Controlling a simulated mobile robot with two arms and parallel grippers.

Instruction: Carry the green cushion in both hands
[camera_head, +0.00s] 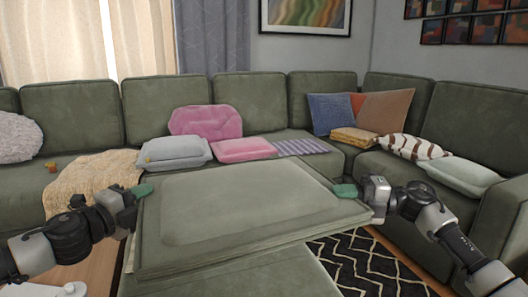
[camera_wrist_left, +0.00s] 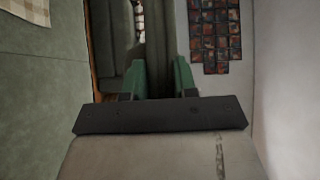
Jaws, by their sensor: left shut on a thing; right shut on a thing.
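The large flat green cushion (camera_head: 240,205) lies level between my two arms in the head view. My left gripper (camera_head: 143,190) is at its left edge and is shut on it. My right gripper (camera_head: 346,190) is at its right edge and is shut on it. The green fingertips of both show near the cushion's upper side. In the left wrist view the fingers of my left gripper (camera_wrist_left: 163,80) point away from the camera; their contact with the cushion is not clear there.
A green sectional sofa (camera_head: 68,115) runs along the back and right. It bears pink cushions (camera_head: 206,121), grey cushions (camera_head: 175,150), a tan throw (camera_head: 90,180), and blue and brown pillows (camera_head: 332,113). A black patterned rug (camera_head: 365,265) lies on the floor at lower right.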

